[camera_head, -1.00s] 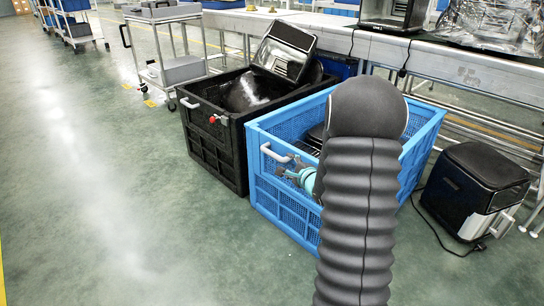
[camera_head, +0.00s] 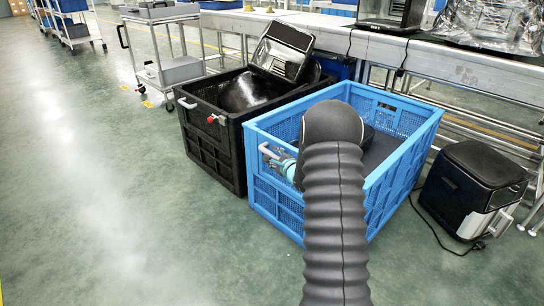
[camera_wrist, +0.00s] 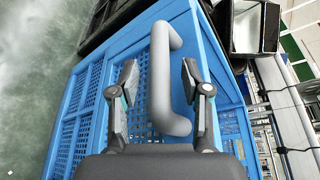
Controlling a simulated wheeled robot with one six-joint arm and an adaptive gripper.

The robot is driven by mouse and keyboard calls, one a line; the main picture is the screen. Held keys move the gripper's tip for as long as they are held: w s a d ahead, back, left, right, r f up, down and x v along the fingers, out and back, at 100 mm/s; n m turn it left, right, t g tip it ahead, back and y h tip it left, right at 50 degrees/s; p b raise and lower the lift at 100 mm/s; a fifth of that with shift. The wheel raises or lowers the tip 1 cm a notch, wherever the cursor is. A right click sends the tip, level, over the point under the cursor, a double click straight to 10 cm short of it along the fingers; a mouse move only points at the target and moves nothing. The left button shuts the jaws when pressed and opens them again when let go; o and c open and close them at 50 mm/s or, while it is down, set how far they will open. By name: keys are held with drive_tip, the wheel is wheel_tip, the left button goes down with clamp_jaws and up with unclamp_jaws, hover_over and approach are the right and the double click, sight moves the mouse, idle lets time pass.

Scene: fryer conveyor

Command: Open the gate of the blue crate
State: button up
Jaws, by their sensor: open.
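The blue crate (camera_head: 408,182) stands on the floor in the middle of the head view, its mesh walls upright. Its light grey gate handle (camera_head: 266,151) is on the left front wall. In the wrist view the handle (camera_wrist: 160,85) is a bracket-shaped bar running down the middle. My gripper (camera_wrist: 160,78) is open, with one finger on each side of the handle and visible gaps to both. In the head view my gripper (camera_head: 284,163) is beside the handle, partly hidden by my arm. My arm also covers part of the crate's inside.
A black crate (camera_head: 212,157) holding appliances stands close on the left, with its own handle and a red knob. A black fryer (camera_head: 474,185) and its cable lie on the floor at right. A conveyor (camera_head: 470,72) runs behind. The floor at left is clear.

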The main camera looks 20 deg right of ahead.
drive_tip(key=shift+x, duration=0.95)
clamp_jaws()
drive_tip(key=shift+s+f, duration=0.1)
